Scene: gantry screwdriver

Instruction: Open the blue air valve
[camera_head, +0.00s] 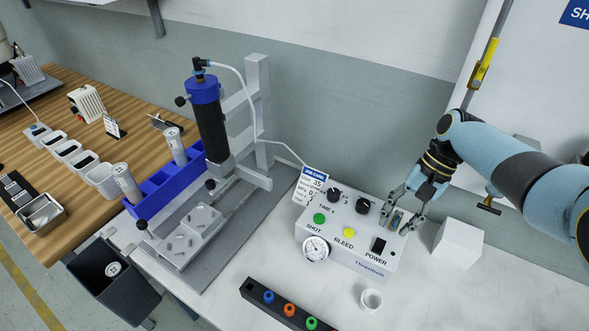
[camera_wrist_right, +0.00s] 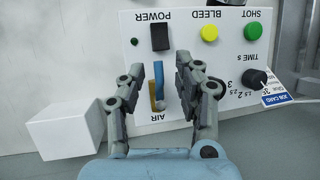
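The blue air valve (camera_wrist_right: 153,96) sits on the white control box (camera_wrist_right: 222,60) above the AIR label, upside down in the right wrist view. Its blue lever is beside a brass-coloured part. In the head view the valve (camera_head: 395,220) is small and partly hidden by my gripper at the box's right end. My right gripper (camera_head: 397,222) is open, with its fingers on either side of the valve; the right wrist view also shows this gripper (camera_wrist_right: 161,66). A gap shows between the lever and each finger. I cannot tell whether the fingertips touch the box. My left gripper is not in view.
A POWER switch (camera_head: 379,246), yellow BLEED button (camera_head: 349,232) and green SHOT button (camera_head: 320,218) are close by. A white block (camera_head: 458,243) stands right of the box. A small white cup (camera_head: 371,299) and a black rack (camera_head: 285,312) stand in front.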

